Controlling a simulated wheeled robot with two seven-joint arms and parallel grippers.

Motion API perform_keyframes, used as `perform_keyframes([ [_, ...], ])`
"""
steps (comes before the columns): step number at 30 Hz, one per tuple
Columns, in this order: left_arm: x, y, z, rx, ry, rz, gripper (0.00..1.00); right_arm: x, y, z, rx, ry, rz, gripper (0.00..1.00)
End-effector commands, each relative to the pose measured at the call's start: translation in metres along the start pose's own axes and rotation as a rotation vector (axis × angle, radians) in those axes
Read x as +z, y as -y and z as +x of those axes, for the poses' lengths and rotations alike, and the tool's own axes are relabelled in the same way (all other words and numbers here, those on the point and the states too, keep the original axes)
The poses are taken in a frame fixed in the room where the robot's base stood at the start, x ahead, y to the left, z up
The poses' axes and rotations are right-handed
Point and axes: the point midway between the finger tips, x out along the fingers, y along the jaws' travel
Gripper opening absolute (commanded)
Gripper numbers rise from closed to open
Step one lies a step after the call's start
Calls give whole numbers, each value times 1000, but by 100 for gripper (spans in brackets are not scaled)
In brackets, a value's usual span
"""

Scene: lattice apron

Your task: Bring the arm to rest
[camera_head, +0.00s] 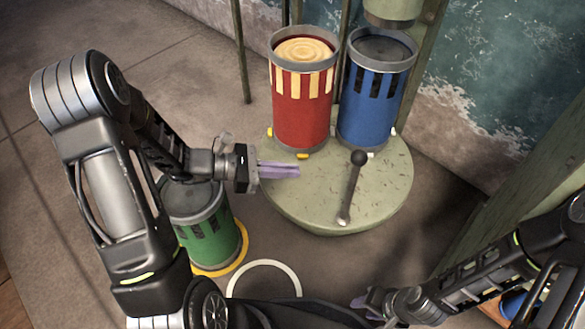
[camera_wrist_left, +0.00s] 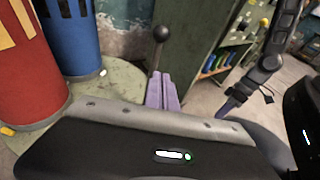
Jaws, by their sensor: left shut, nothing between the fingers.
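My left gripper (camera_head: 292,171) is shut and empty, its lilac fingers pointing right over the left part of the round green platform (camera_head: 385,203). In the left wrist view its fingers (camera_wrist_left: 162,92) lie together with nothing between them. My left arm is bent, its forearm passing above a green canister (camera_head: 212,238). My right gripper (camera_head: 368,303) is low in the head view, in front of the platform, small and partly dark. I cannot tell whether it is open. In the left wrist view my right arm hangs at the right.
A red canister (camera_head: 301,112) with a cream top and a blue canister (camera_head: 371,117) stand on the platform. A ball-topped lever (camera_head: 351,187) rises there, close right of my left fingers. A white floor ring (camera_head: 264,264) is empty; a yellow ring (camera_head: 240,256) surrounds the green canister's base.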

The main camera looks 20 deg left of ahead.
Motion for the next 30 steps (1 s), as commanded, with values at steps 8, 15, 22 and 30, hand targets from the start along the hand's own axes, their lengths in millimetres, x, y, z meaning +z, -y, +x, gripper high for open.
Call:
perform_keyframes([
  [8, 0, 0, 0, 0, 0, 0, 0, 0, 0, 0, 0, 0, 0, 36],
  [15, -22, -1, 0, 3, -89, 44, 0, 0, 0, 0, 0, -1, 0, 36],
  [22, -130, 47, -12, -202, -509, 290, 0, 0, 0, 0, 0, -1, 1, 36],
  [30, -231, 101, -5, -675, -849, 1055, 0, 0, 0, 0, 0, -1, 1, 36],
])
